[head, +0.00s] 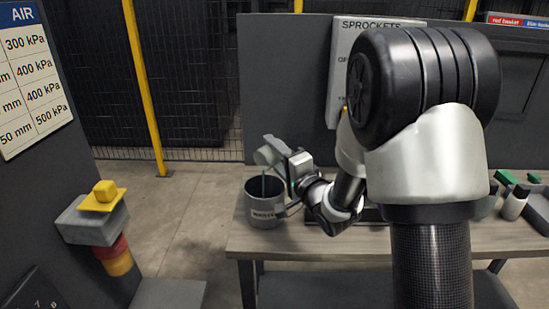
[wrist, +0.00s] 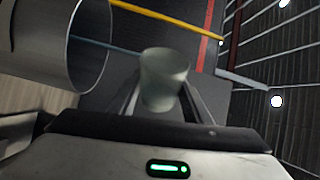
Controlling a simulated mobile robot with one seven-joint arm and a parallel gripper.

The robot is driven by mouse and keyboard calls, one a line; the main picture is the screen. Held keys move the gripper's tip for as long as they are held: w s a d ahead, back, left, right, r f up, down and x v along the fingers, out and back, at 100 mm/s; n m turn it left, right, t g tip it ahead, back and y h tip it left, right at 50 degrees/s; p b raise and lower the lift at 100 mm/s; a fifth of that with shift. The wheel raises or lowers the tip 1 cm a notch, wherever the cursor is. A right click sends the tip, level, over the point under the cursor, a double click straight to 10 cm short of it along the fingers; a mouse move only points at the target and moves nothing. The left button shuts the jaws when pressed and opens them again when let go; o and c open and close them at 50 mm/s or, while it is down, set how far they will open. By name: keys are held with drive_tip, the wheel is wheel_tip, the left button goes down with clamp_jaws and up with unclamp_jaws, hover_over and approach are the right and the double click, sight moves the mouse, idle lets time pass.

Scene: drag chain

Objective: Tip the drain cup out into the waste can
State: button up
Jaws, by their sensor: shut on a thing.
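The drain cup (head: 264,156) is a small pale grey-green cup, held tilted above the waste can. My gripper (head: 275,151) is shut on it. In the wrist view the cup (wrist: 164,75) sits between the two fingers of my gripper (wrist: 161,106). The waste can (head: 264,210) is a dark grey open bin labelled WASTE, standing on the left end of the bench. A thin teal streak (head: 263,184) runs from the cup down into the can's mouth. The can's rim and inside (wrist: 85,50) show at the left of the wrist view. The can's bottom is hidden.
The wooden bench (head: 310,243) carries the can. Small bottles (head: 513,203) and green items stand at its right end. A post with a yellow-topped box (head: 100,215) stands at left. Floor is clear between them. My arm hides the bench's middle.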

drive_tip(key=shift+s+a+n+b, duration=0.1)
drive_tip(key=shift+s+n+b, duration=0.05)
drive_tip(key=shift+n+b, duration=0.55)
drive_tip(key=shift+s+a+n+b, duration=0.1)
drive_tip(key=shift+n+b, duration=0.3)
drive_tip(key=shift+b, duration=0.5)
drive_tip(key=shift+s+a+r+n+y+b, duration=0.1)
drive_tip(key=shift+a+r+n+y+b, duration=0.05)
drive_tip(key=shift+n+y+b, duration=0.3)
drive_tip(key=shift+n+t, duration=0.25)
drive_tip(key=shift+t, duration=0.05)
idle(0.8)
